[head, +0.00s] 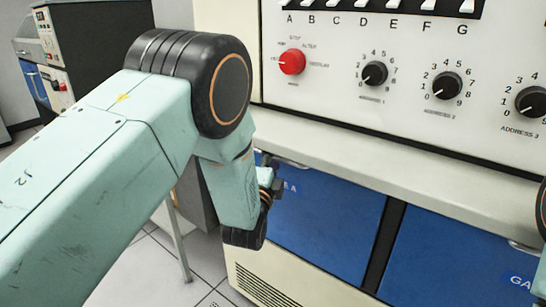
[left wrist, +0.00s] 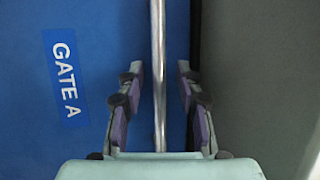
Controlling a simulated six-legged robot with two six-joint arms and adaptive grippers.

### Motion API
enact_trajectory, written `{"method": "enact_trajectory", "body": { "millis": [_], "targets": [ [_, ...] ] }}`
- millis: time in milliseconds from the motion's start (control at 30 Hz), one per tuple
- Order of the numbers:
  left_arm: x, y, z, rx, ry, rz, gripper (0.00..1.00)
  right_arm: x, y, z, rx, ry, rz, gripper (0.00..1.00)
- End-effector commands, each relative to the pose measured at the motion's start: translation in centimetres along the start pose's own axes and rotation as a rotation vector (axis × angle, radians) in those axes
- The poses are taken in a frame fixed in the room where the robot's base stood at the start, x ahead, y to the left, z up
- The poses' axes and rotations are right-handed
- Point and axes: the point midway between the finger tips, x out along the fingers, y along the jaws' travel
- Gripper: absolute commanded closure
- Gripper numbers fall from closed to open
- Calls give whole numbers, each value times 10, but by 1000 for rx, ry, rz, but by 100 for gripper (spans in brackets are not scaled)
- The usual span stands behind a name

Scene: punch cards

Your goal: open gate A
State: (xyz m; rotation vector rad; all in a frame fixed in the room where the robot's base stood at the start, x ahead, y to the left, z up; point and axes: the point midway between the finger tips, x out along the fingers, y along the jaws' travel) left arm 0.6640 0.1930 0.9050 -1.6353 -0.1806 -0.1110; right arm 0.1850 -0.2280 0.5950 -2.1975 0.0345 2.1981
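The gate A door (head: 330,220) is a blue panel under the console ledge, partly hidden by my left arm. Its white-lettered "GATE A" label (left wrist: 65,78) shows in the left wrist view. A shiny metal bar handle (left wrist: 158,45) runs along the door's edge; its end also shows in the head view (head: 290,161). My left gripper (left wrist: 158,78) is open, with one finger on each side of the bar and a gap on both sides. In the head view my left gripper (head: 270,185) is at the door's top left, partly hidden.
A second blue panel (head: 460,250), its label cut off, sits to the right past a dark divider. Above is a cream ledge (head: 400,180) and a console with a red knob (head: 292,62), black dials and switches. Part of my right arm shows at the right edge.

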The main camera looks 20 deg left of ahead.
Motion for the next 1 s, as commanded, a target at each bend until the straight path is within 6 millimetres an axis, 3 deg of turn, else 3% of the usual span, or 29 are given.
{"method": "enact_trajectory", "body": {
  "millis": [133,567,1000],
  "targets": [
    [0,0,0,0,0,1,65,0,0,0,0,0,0,60],
    [0,0,0,-1,0,1,100,0,0,0,0,0,0,60],
    [0,0,0,-1,-1,0,100,0,0,0,0,0,0,60]
  ]
}}
